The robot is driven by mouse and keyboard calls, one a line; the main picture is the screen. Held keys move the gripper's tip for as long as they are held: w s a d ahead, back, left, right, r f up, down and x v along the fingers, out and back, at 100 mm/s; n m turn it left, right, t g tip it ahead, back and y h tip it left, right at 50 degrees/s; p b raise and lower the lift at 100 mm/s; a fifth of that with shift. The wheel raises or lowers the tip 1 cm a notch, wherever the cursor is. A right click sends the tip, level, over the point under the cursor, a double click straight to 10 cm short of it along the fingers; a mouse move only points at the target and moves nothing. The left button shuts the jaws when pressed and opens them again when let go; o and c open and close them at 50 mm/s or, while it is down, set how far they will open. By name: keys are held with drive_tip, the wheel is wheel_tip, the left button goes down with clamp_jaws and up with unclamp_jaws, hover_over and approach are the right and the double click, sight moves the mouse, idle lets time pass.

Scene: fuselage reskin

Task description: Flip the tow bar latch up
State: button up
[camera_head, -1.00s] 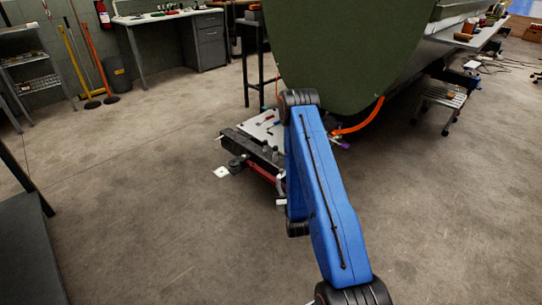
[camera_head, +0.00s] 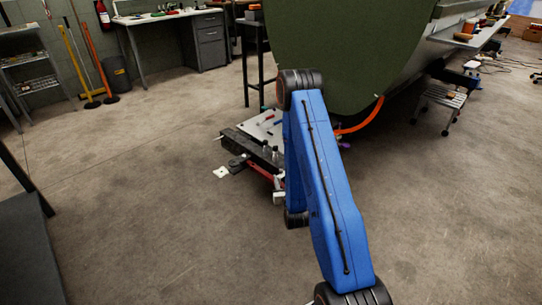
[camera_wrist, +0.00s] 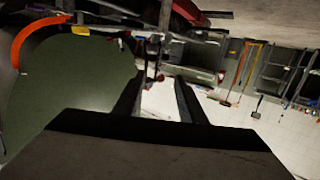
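My gripper (camera_wrist: 158,97) shows in the wrist view with its two dark fingers apart and a gap between them. A small metal fitting with reddish ends (camera_wrist: 154,75) appears just beyond the fingertips, in line with the gap; I cannot tell whether it is the latch or whether anything touches it. A red bar (camera_head: 261,172), likely part of the tow bar, lies low beside the black beam of a low platform (camera_head: 245,146) in the head view, left of my blue arm. The latch cannot be made out there, and my arm hides part of this area.
The green fuselage (camera_head: 345,50) stands behind the platform, with an orange hose (camera_head: 360,122) hanging at its lower edge. A small step stand (camera_head: 441,97) is to the right. A dark table (camera_head: 28,245) is at the left.

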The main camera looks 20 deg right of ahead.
drive_tip(key=a+r+n+g+y, duration=0.1)
drive_tip(key=a+r, duration=0.4)
drive_tip(key=r, duration=1)
drive_tip(key=shift+w+a+r+g+y, duration=0.15)
drive_tip(key=shift+w+r+g+y, duration=0.35)
drive_tip(key=shift+g, duration=0.8)
drive_tip(key=shift+s, duration=0.2)
